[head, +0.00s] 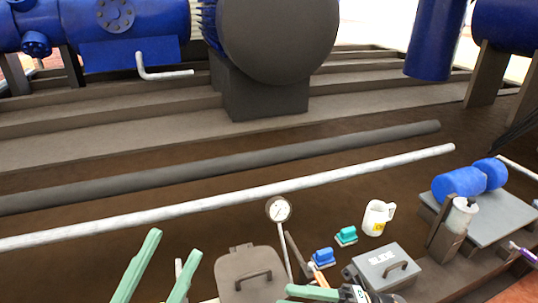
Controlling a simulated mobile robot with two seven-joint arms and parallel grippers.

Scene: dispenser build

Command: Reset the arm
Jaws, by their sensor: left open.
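My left gripper (175,243) is at the bottom left of the head view. Its two green fingers point up and stand apart, with nothing seen held between them. A green finger that looks like part of my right gripper (312,292) lies nearly level at the bottom edge, near the grey box. The rest of that gripper is mostly cut off, so its opening cannot be told.
A grey lidded bin (248,272), a dial gauge (278,210), a grey box with a handle (385,267), a white mug (377,218), a blue brush-like block (323,257) and a teal one (346,236) crowd the bottom centre. A blue-drummed machine (459,185) stands right. Long pipes (230,205) run behind.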

